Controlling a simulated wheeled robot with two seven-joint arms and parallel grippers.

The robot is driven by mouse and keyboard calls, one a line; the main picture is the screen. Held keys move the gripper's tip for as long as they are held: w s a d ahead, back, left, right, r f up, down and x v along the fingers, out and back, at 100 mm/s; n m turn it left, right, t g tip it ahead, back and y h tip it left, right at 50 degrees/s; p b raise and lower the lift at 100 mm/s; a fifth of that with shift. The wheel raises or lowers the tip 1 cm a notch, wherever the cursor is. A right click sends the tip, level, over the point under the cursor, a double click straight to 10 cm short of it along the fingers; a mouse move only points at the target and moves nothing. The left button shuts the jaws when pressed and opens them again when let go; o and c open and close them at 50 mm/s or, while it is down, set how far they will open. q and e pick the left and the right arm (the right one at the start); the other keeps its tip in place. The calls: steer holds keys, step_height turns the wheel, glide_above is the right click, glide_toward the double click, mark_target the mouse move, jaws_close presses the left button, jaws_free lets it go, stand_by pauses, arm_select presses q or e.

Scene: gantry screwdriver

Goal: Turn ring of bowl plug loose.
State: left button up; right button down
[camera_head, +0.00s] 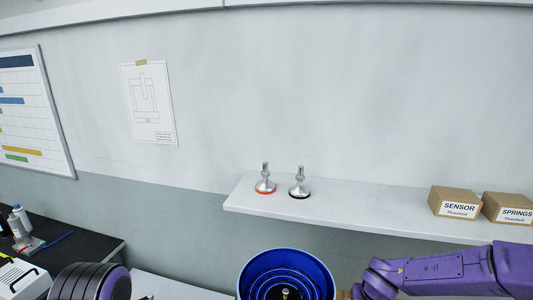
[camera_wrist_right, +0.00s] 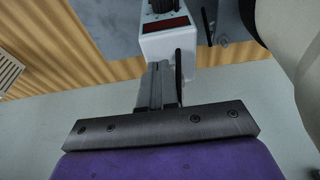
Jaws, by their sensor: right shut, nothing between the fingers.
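The blue bowl (camera_head: 286,264), with stepped rings inside, is at the bottom edge of the head view, cut off by it. A small pale knob-like part (camera_head: 285,293) shows at its centre, too small and cropped to make out a ring. My right arm (camera_head: 430,271) comes in from the right and ends just right of the bowl; its jaws do not show clearly there. In the right wrist view my right gripper (camera_wrist_right: 158,70) is shut and empty, its fingers pointing toward a white box with a red display. My left gripper is not in view.
The white control box (camera_wrist_right: 165,38) has a dark knob on top. A white shelf (camera_head: 350,207) behind the bowl holds two metal feet (camera_head: 265,180) (camera_head: 299,185) and two cardboard boxes (camera_head: 455,201) (camera_head: 508,207). A dark bench (camera_head: 85,240) stands at left.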

steer(key=shift+w+v, duration=0.2)
steer(key=shift+v, duration=0.75)
steer(key=shift+w+v, duration=0.15)
steer(key=shift+v, duration=0.85)
steer(key=shift+w+v, duration=0.2)
steer(key=shift+v, duration=0.75)
steer(key=shift+d+r, duration=0.15)
steer(key=shift+d, duration=0.05)
